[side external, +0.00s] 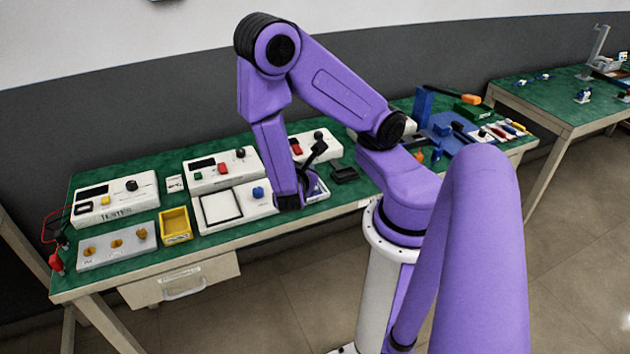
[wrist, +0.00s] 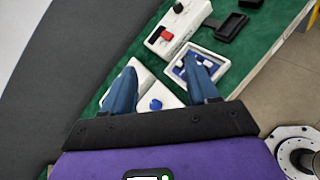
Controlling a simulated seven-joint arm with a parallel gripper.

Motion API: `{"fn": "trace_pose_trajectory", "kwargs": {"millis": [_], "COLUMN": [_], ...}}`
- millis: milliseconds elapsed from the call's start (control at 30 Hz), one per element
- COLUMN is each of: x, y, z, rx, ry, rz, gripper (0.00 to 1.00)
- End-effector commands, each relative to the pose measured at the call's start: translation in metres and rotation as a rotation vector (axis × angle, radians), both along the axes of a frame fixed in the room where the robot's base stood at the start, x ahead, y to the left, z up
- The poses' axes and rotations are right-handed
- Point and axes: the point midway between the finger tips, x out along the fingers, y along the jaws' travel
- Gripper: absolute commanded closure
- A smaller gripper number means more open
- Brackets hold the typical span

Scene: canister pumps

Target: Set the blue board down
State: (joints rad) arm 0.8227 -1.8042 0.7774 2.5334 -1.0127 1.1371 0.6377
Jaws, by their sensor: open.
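In the wrist view, my gripper (wrist: 159,64) is open, with its two blue fingers spread wide and nothing held between them. The blue board (wrist: 178,71) lies in a shallow white tray (wrist: 222,67) at the right finger, which covers part of both. Whether that finger touches the board, I cannot tell. In the side view, the blue board (side external: 319,187) shows as a small patch in the tray just right of my wrist, which hides the rest. My fingers are not clear in that view.
A white unit with a blue knob (side external: 258,193) stands left of my wrist. A white box with a red switch (wrist: 168,36) stands behind the tray. A black open tray (side external: 344,174) lies to the right. A yellow bin (side external: 176,238) and a tester (side external: 118,200) stand further left.

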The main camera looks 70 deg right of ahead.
Motion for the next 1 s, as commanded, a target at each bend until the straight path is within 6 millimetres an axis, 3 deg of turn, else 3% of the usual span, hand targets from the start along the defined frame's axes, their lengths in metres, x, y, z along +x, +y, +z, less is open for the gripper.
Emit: {"fn": "trace_pose_trajectory", "kwargs": {"millis": [333, 700, 1000], "x": [-0.041, -0.088, -0.107], "y": [0.052, 0.127, 0.156], "z": [0.029, 0.071, 0.098], "rx": [0.44, 1.007, 1.239], "ry": [0.015, 0.151, 0.225], "rz": [-0.231, -0.31, -0.297], "gripper": [0.41, 0.41, 0.41]}}
